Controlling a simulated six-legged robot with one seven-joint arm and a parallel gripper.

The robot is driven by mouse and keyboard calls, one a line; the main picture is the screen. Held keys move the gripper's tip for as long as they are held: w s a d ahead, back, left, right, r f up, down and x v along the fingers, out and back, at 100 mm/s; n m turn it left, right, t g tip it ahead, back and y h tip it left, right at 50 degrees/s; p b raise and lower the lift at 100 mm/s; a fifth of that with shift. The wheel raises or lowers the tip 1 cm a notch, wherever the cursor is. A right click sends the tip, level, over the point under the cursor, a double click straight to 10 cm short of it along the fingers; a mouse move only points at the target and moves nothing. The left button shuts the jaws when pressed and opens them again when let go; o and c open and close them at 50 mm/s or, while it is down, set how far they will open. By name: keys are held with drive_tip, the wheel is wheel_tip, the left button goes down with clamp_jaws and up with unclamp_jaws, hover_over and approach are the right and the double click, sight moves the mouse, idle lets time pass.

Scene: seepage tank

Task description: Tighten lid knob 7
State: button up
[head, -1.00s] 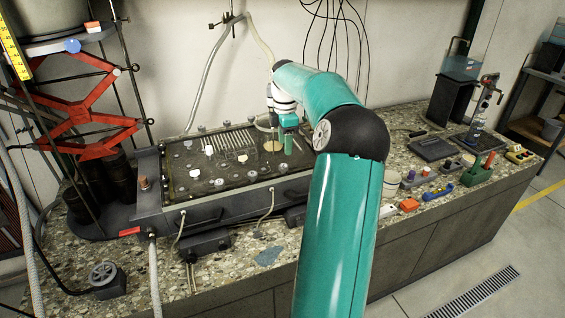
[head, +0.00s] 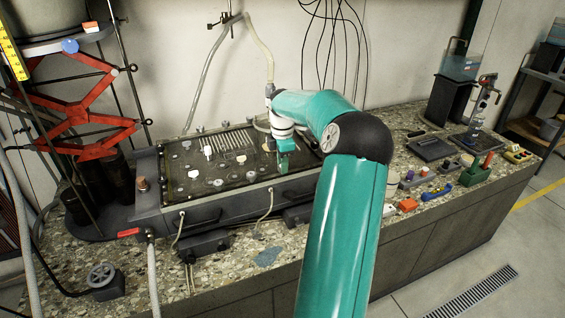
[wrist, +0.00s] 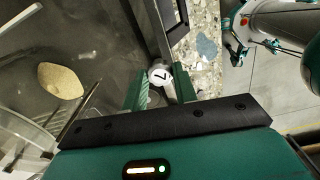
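Lid knob 7 (wrist: 160,76) has a round white cap with a dark 7 and stands at the edge of the tank lid in the wrist view. My gripper (wrist: 157,74) is open, with one green finger on each side of the knob. The gaps are small, and I cannot tell whether either finger touches it. In the head view my gripper (head: 283,161) points down at the right front part of the dark tank lid (head: 225,178). The knob is not clear there, as the gripper covers that area.
A tan round patch (wrist: 62,78) and a clear cylinder (wrist: 22,135) lie left in the wrist view. Other knobs line the lid rim. White tags (head: 208,151) stand on the lid. Hoses (head: 265,210) hang at the front. Small tools (head: 408,204) lie on the bench at right.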

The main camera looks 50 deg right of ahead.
drive_tip(key=shift+m, duration=0.3)
drive_tip(key=shift+c, duration=0.3)
drive_tip(key=m, duration=0.5)
drive_tip(key=shift+w, duration=0.1)
drive_tip(key=m, duration=0.6)
drive_tip(key=shift+m, duration=0.3)
drive_tip(key=m, duration=1.1)
drive_tip(key=shift+m, duration=0.3)
drive_tip(key=o, duration=1)
drive_tip(key=shift+c, duration=0.2)
